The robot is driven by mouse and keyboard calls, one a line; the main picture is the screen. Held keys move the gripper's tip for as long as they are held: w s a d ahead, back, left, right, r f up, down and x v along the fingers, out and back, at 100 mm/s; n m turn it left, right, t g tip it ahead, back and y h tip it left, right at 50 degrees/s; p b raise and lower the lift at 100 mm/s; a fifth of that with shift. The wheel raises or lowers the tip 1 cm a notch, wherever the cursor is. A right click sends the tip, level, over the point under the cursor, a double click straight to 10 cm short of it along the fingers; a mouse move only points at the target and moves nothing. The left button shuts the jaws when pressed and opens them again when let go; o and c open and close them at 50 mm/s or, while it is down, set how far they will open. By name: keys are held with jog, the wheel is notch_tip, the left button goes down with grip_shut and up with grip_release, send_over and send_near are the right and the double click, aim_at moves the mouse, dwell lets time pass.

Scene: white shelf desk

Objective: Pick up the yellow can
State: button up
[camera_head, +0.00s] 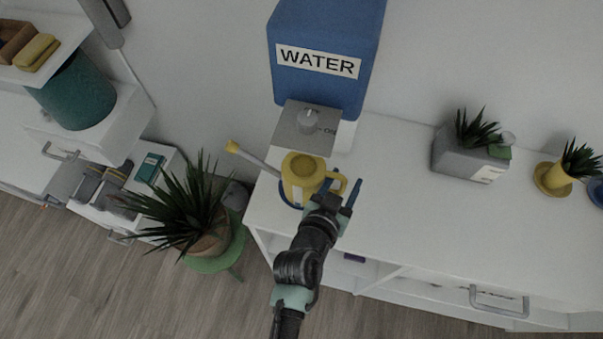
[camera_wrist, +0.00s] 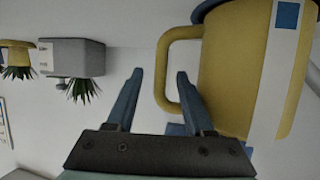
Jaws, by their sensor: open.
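The yellow can (camera_head: 300,172) is a watering can with a long spout pointing left and a handle on its right side. It stands on the white desk below the blue water tank. My gripper (camera_head: 341,184) is open at the can's handle side. In the wrist view, the can's yellow body (camera_wrist: 225,80) with a pale stripe and a blue square fills the right. The handle's outer bar shows between the two open blue fingertips (camera_wrist: 160,74). The right finger overlaps the handle opening. I cannot tell whether the fingers touch the handle.
The blue WATER tank (camera_head: 325,50) with its grey dispenser (camera_head: 303,128) stands behind the can. A grey planter (camera_head: 462,158) and a yellow pot (camera_head: 553,178) stand farther right. A large potted plant (camera_head: 205,240) is at the left on a green stool.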

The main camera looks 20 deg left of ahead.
jog(key=shift+x, duration=1.5)
grip_shut()
jog(key=shift+r, duration=0.15)
